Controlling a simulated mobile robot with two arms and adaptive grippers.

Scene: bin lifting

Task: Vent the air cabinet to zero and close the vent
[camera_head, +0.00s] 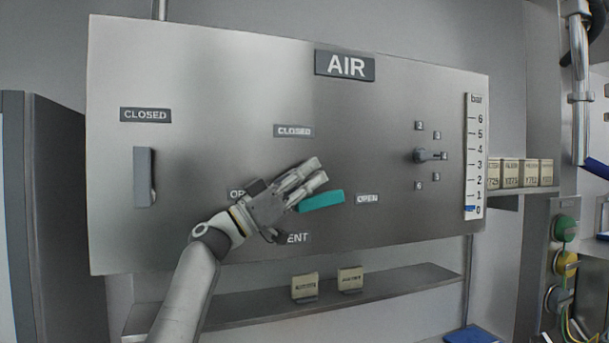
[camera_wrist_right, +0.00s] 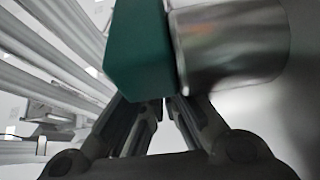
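The AIR cabinet panel (camera_head: 380,90) fills the middle of the head view. A CLOSED label (camera_head: 294,131) is above. My right gripper (camera_head: 316,172) is in front of the panel, its fingers along the upper left side of the lever and hiding its pivot. In the wrist view the fingers (camera_wrist_right: 165,100) converge and look shut, with the teal lever (camera_wrist_right: 138,50) beside their tips rather than between them; contact is unclear. The gauge's blue marker (camera_head: 470,208) is at about 0 bar. My left gripper is out of view.
A grey upright lever (camera_head: 144,177) is at the left under another CLOSED label (camera_head: 145,115). A small selector knob (camera_head: 430,155) points right. A shelf (camera_head: 400,283) with two small boxes runs below the panel. Coloured knobs (camera_head: 565,228) are at the far right.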

